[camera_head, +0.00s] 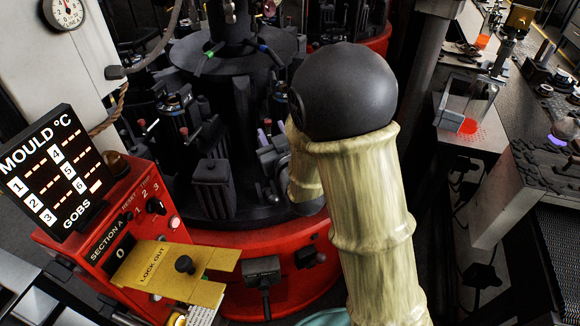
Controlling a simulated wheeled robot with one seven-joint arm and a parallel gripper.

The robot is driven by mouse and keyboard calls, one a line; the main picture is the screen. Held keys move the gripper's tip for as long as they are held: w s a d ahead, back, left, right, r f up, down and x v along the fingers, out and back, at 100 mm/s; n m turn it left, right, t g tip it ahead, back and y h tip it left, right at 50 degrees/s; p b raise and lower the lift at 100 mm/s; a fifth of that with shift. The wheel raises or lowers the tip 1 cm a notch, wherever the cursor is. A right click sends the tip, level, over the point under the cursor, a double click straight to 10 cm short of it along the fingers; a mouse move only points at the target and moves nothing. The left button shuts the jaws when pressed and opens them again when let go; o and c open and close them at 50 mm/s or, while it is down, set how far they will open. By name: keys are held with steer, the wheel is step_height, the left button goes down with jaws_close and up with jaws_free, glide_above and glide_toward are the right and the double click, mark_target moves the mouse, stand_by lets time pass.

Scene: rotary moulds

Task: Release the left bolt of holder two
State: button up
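The rotary mould machine (235,205) stands in the middle, with dark mould holders around a black column on a red base. A dark block-shaped holder (212,185) shows at its front left. I cannot tell which holder is number two, and I cannot make out its left bolt. My own arm, in a cream sleeve with a black ball-shaped elbow, covers the right part of the machine. My gripper does not show; it is hidden behind the arm or out of the frame.
A red control box (95,255) with a yellow lock-out plate (165,272) stands at the front left, under a mould temperature display (50,170). A grey post (425,75) rises right of my elbow. Benches with tools and a glass-walled container (470,105) line the right.

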steer(key=shift+v, duration=1.05)
steer(key=b+v, duration=0.3)
steer(key=b, duration=0.3)
steer(key=shift+f, duration=0.15)
steer(key=shift+b, duration=0.4)
steer(key=b+v, duration=0.8)
steer(key=b, duration=0.2)
steer(key=shift+b, duration=0.35)
steer(key=shift+s+d, duration=0.1)
steer(key=shift+s, duration=0.05)
